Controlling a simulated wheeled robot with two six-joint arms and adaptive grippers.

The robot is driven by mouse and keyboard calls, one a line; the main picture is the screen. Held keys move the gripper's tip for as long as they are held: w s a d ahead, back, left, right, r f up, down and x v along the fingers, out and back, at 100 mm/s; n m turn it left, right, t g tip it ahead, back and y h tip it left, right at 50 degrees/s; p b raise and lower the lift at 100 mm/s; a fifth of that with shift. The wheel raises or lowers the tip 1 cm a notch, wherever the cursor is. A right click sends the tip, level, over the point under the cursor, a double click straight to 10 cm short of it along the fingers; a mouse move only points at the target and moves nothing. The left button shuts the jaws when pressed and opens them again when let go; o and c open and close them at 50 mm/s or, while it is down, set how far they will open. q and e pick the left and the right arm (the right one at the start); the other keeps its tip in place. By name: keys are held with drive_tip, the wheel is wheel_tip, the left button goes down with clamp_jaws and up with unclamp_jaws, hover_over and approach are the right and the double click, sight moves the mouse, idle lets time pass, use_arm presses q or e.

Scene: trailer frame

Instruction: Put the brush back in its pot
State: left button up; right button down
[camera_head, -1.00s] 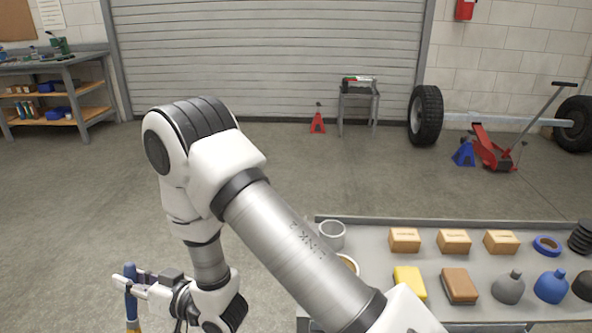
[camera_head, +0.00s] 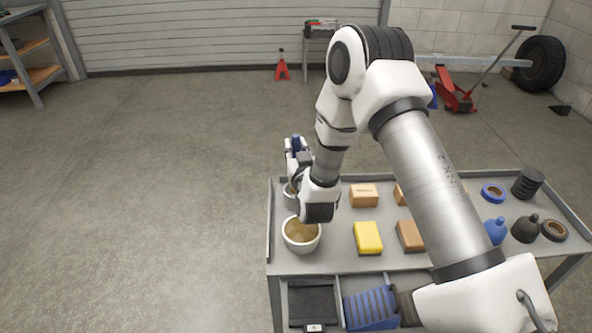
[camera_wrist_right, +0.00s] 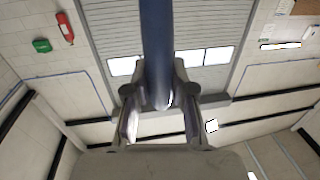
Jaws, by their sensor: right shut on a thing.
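The brush's blue handle (camera_head: 296,143) stands roughly upright in my right gripper (camera_head: 297,156), above the left back corner of the bench. In the right wrist view the handle (camera_wrist_right: 157,45) runs between the two fingers of the right gripper (camera_wrist_right: 158,100), which are shut on it. A small grey pot (camera_head: 290,199) is just below the gripper, partly covered by my wrist. I cannot tell whether the brush's lower end is inside that pot. A larger pale pot (camera_head: 301,246) with brownish contents stands in front of it. My left gripper is not in view.
On the grey bench (camera_head: 340,262) are a yellow sponge (camera_head: 368,237), a cardboard box (camera_head: 363,195), a blue bottle (camera_head: 497,231) and a blue tape roll (camera_head: 493,193). The bench has a raised rim. Open floor lies to its left.

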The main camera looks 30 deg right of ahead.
drive_tip(key=shift+a+f, duration=0.1)
drive_tip(key=shift+f, duration=2)
drive_tip(key=shift+f+b, duration=0.1)
drive_tip(key=shift+b, duration=0.25)
drive_tip(key=c, duration=1)
unclamp_jaws()
drive_tip(key=shift+r+p, duration=0.3)
drive_tip(key=v, duration=1.2)
drive_tip(key=shift+f+b, duration=0.2)
drive_tip(key=shift+b, duration=0.2)
